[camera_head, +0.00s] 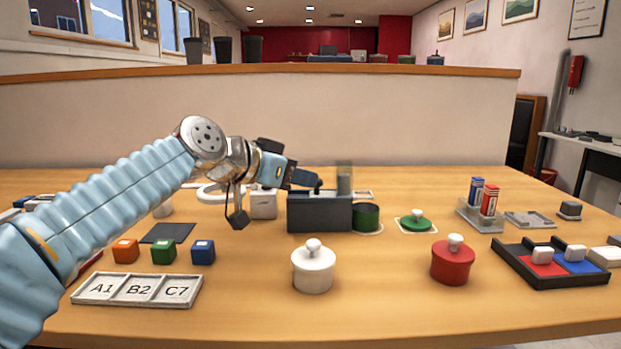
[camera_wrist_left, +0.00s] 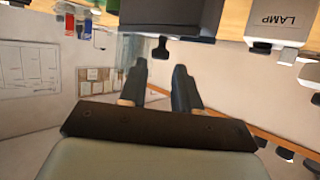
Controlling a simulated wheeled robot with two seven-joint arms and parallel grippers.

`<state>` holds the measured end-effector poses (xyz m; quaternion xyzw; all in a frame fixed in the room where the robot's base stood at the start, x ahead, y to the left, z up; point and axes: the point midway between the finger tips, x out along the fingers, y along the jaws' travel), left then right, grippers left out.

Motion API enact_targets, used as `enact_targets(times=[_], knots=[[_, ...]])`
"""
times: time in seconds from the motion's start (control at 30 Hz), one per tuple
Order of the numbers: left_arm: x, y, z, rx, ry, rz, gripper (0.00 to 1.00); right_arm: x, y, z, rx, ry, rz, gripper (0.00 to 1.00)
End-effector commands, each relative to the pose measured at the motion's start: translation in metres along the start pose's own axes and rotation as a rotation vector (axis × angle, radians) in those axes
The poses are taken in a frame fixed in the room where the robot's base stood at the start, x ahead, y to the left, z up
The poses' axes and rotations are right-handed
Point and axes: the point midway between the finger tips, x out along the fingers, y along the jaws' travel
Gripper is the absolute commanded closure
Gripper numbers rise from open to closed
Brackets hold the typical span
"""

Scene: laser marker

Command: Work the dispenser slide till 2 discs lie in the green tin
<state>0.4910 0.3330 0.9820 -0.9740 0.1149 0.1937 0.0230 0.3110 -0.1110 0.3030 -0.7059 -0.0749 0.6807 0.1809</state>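The dark grey dispenser (camera_head: 319,216) stands mid-table, with a see-through upright tube (camera_head: 344,180) at its right end. The green tin (camera_head: 366,217) stands just right of it on a pale round mat; I cannot see what lies inside. My left gripper (camera_head: 305,178) is at the dispenser's top left. In the left wrist view, which looks upside down, a gap shows between the fingers (camera_wrist_left: 161,75). A dark knob (camera_wrist_left: 160,48) on the dispenser (camera_wrist_left: 168,22) shows near the fingertips, without clear contact. No disc can be made out. My right gripper is out of view.
A green knobbed lid (camera_head: 416,221) lies right of the tin. A white pot (camera_head: 313,269) and a red pot (camera_head: 452,263) stand in front. A white box (camera_head: 264,204) stands left of the dispenser. Coloured cubes and a label tray (camera_head: 137,301) are front left.

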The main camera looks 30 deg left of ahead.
Motion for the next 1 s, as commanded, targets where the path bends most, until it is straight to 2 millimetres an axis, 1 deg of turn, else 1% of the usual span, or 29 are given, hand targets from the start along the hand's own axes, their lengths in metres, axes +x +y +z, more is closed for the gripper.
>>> enact_targets(times=[0.03,0.1,0.23,0.37,0.57,0.6,0.67,0.7,0.8,1.0], knots=[[0.010,0.000,0.000,-0.001,-0.003,0.002,0.68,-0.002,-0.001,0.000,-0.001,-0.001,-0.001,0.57],[0.020,0.000,-0.001,0.000,-0.002,0.001,0.68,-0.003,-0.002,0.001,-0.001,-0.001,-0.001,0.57],[0.032,0.000,0.000,0.000,-0.001,0.000,0.68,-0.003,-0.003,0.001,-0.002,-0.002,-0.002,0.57],[0.037,0.000,0.000,0.000,-0.001,0.001,0.68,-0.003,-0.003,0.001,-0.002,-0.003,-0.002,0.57],[0.037,0.000,0.000,0.000,0.000,0.001,0.68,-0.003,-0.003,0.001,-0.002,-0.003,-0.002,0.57],[0.037,0.000,0.000,0.000,0.000,0.001,0.71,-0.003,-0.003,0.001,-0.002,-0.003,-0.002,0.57],[0.037,0.000,0.000,0.000,0.000,0.001,0.80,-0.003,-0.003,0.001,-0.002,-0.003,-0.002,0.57],[0.037,0.000,0.000,0.000,0.000,0.001,0.86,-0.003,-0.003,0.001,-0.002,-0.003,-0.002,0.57],[0.037,0.000,0.000,0.000,0.000,0.001,1.00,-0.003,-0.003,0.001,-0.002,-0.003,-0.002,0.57],[0.037,0.000,0.000,0.000,0.000,0.001,1.00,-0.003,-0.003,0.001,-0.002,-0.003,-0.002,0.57]])
